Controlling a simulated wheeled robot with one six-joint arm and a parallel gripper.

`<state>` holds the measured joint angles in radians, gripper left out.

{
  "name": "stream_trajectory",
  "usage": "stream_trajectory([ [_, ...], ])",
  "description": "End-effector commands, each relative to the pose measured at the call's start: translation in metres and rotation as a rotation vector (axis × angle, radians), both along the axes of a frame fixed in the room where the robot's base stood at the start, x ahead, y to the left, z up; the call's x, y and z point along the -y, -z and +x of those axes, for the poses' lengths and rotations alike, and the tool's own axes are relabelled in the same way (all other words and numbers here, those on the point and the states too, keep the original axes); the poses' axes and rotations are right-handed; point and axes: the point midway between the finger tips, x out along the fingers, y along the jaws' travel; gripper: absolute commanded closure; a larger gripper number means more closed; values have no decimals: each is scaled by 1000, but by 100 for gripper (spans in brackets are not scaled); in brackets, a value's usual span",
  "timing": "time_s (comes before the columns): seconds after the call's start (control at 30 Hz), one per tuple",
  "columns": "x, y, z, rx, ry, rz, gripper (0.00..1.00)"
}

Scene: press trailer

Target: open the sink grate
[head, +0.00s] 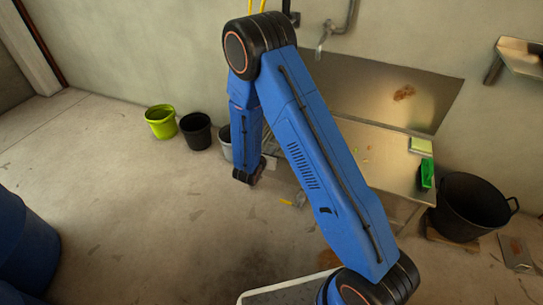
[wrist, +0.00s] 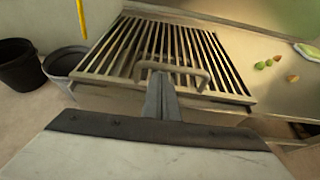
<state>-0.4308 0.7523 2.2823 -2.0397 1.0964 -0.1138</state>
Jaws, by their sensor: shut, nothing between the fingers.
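The sink grate (wrist: 195,52) is a panel of parallel metal bars in a frame, lying on the sink counter in the wrist view. A bent metal handle (wrist: 190,66) stands at its near edge. My gripper (wrist: 162,82) is shut, with its fingertips at the left part of the handle in that view; I cannot tell whether they touch it. In the head view the grate (head: 268,143) is mostly hidden behind my blue arm.
The metal counter (head: 375,155) extends right of the grate, with small green and brown bits (wrist: 268,62) on it. A black bucket (wrist: 20,65) and a grey bucket (wrist: 66,64) stand left of the sink. A large black tub (head: 470,205) stands at the right.

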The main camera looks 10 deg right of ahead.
Motion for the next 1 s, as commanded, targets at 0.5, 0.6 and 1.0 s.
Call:
stream_trajectory([
  [0.5,13,-77,19,-154,3,122,100],
  [0.6,17,-90,24,-185,3,144,100],
  [1.0,32,-138,45,-300,3,227,100],
])
